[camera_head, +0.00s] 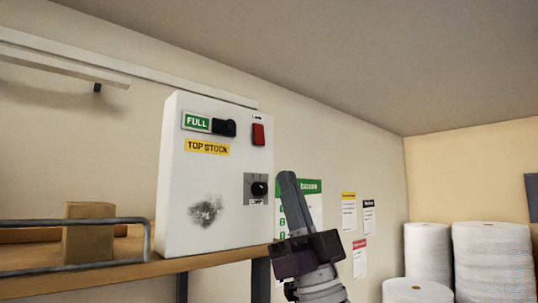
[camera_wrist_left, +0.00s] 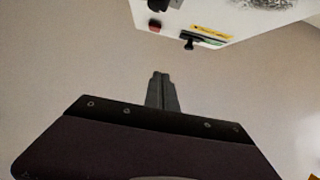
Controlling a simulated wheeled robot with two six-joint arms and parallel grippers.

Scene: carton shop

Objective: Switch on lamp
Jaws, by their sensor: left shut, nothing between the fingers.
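A white control box (camera_head: 215,175) stands on a shelf. It carries a red rocker switch (camera_head: 258,134) at upper right under a tiny label, a black handle (camera_head: 225,128) beside a green FULL label, and a black knob (camera_head: 259,189) on a grey plate lower right. My left gripper (camera_head: 287,176) is shut and empty, pointing up, right of the knob in the picture. In the left wrist view the shut fingers (camera_wrist_left: 160,76) are apart from the box (camera_wrist_left: 245,15), whose red switch (camera_wrist_left: 155,27) shows. My right gripper is out of view.
The wooden shelf (camera_head: 110,277) has a metal rail (camera_head: 75,267) and a cardboard block (camera_head: 89,240) left of the box. Posters (camera_head: 311,215) hang on the wall behind my gripper. White rolls (camera_head: 490,262) stand at the right. The space above my gripper looks clear.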

